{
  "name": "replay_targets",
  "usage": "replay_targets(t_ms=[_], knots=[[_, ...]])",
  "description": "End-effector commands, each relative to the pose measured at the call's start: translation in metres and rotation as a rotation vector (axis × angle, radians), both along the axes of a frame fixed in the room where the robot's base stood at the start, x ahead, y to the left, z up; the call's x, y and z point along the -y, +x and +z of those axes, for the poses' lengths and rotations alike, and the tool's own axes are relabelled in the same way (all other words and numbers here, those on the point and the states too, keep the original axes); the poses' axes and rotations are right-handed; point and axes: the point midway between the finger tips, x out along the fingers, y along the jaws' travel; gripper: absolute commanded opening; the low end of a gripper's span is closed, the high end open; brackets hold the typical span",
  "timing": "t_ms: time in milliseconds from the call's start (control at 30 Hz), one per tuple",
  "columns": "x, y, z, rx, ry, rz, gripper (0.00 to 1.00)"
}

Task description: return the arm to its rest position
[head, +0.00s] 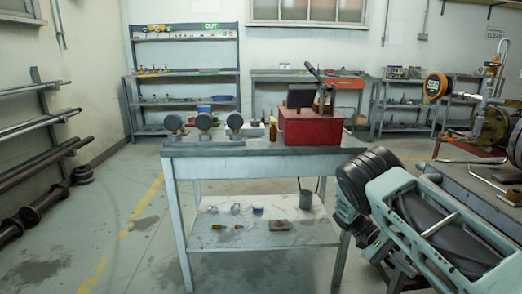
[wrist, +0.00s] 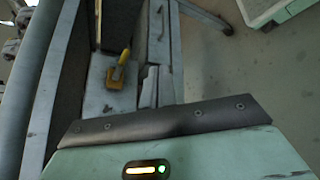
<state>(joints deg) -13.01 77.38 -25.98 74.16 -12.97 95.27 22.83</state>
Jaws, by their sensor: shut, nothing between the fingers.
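My arm (head: 435,225), with pale green links and dark ribbed joints, is folded at the lower right of the head view, in front of the right-hand bench. I cannot make out the fingers there. In the wrist view, my gripper (wrist: 150,88) shows as narrow grey fingers close together beyond the dark-edged green housing. It is shut with nothing seen between the fingers. A yellow object (wrist: 118,73) lies on a grey surface beyond them; I cannot tell whether anything touches it.
A worktable (head: 255,154) ahead carries gauges (head: 205,122) and a red box (head: 308,127). A flanged valve assembly (head: 492,125) stands on the bench (head: 450,178) at right, close to my arm. Pipe racks (head: 40,120) line the left wall. The floor (head: 115,220) at left is mostly clear.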

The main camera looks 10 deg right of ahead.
Motion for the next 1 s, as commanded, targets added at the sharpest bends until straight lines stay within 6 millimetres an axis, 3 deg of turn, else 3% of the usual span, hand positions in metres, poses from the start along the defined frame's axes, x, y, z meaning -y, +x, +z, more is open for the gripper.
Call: replay_targets(t_ms=[167, 367, 600, 800, 1000], knots=[[-0.065, -0.007, 0.032, 0.136, 0.287, 0.05, 0.0], [-0.145, -0.028, 0.072, 0.276, 0.58, 0.162, 0.0], [-0.231, -0.081, 0.128, 0.423, 0.88, 0.36, 0.0], [-0.281, -0.144, 0.168, 0.529, 1.072, 0.567, 0.0], [-0.3, -0.198, 0.187, 0.603, 1.178, 0.746, 0.0]])
